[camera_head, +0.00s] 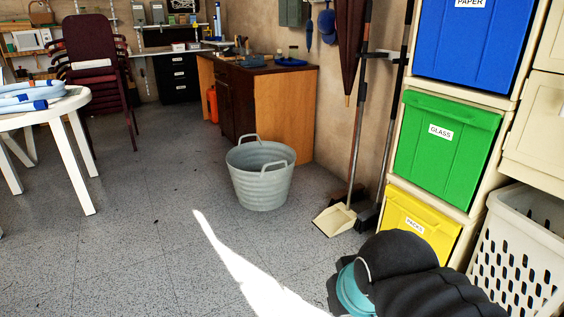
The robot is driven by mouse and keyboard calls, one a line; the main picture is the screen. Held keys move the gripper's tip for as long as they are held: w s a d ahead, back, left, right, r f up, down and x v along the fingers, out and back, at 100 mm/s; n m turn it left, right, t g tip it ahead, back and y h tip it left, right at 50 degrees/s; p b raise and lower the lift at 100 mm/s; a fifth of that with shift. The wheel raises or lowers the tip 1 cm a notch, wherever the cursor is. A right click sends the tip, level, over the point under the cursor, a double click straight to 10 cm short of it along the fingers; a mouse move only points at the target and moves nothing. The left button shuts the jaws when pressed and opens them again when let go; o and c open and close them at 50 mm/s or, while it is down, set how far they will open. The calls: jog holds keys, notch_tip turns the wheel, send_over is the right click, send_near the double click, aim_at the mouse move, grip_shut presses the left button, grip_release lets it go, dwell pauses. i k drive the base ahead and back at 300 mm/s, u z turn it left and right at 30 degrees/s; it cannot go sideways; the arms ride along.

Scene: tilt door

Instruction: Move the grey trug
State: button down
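The grey trug (261,176) is a round, ribbed tub with two loop handles at its rim. It stands upright on the grey speckled floor near the middle of the picture, a little in front of the wooden workbench's end. Its open top shows part of the inner wall, and I see nothing in it. No gripper fingers show in this view, so I cannot see where my gripper is relative to the trug.
A workbench (285,116) stands behind the trug. A long-handled dustpan (335,219) and broom lean on the wall to its right. Recycling bins (446,148) and a white basket (515,262) line the right side. A white table (47,112) stands left. Floor (150,240) before the trug is clear.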

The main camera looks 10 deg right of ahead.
aim_at(261, 172)
jog(key=u, duration=0.5)
jog(key=i, duration=3.2)
jog(key=z, duration=1.2)
jog(key=i, duration=0.8)
jog(key=z, duration=0.5)
